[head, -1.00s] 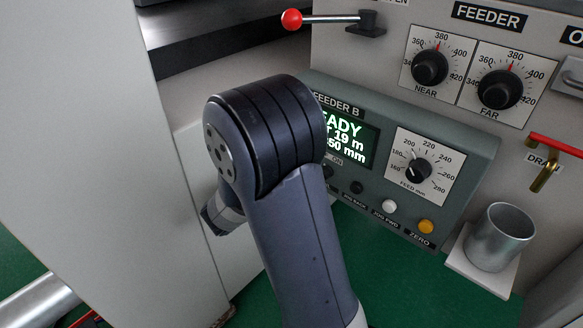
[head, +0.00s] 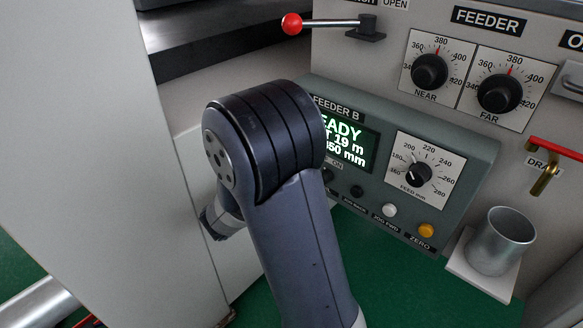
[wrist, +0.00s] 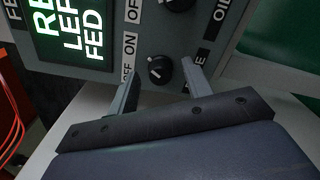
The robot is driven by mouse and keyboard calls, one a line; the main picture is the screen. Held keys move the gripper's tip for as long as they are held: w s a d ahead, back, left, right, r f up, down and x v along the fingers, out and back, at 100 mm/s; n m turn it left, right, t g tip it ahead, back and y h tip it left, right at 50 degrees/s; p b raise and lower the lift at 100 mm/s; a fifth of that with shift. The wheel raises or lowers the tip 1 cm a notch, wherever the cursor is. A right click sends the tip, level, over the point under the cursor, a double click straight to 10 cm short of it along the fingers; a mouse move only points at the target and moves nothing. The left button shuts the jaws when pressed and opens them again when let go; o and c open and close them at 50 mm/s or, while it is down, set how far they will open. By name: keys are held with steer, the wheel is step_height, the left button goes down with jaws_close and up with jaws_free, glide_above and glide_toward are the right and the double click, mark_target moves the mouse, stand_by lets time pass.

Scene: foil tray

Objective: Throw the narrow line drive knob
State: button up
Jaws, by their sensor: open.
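A small black rotary knob (wrist: 160,68) with a white pointer mark sits on the grey-green panel in the wrist view, beside ON and OFF labels. Its name label is cut off by my right finger, leaving only a final E, so I cannot read whether it is the narrow line drive knob. My gripper (wrist: 160,74) is open, with one finger on each side of this knob. I cannot tell whether the fingers touch it. In the head view my arm hides the gripper and most of that part of the panel.
A second knob (wrist: 178,4) is close by at the top of the wrist view. The FEEDER B box (head: 470,150) carries a lit display (head: 350,140), a feed dial (head: 417,174) and several buttons. A metal cup (head: 502,243) stands at right. A grey wall (head: 90,130) is at left.

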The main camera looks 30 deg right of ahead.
steer(key=p+v, duration=0.2)
steer(key=v, duration=0.8)
steer(key=shift+a, duration=0.25)
steer(key=shift+s, duration=0.1)
steer(key=b+x, duration=0.2)
steer(key=x, duration=0.9)
steer(key=shift+a, duration=0.15)
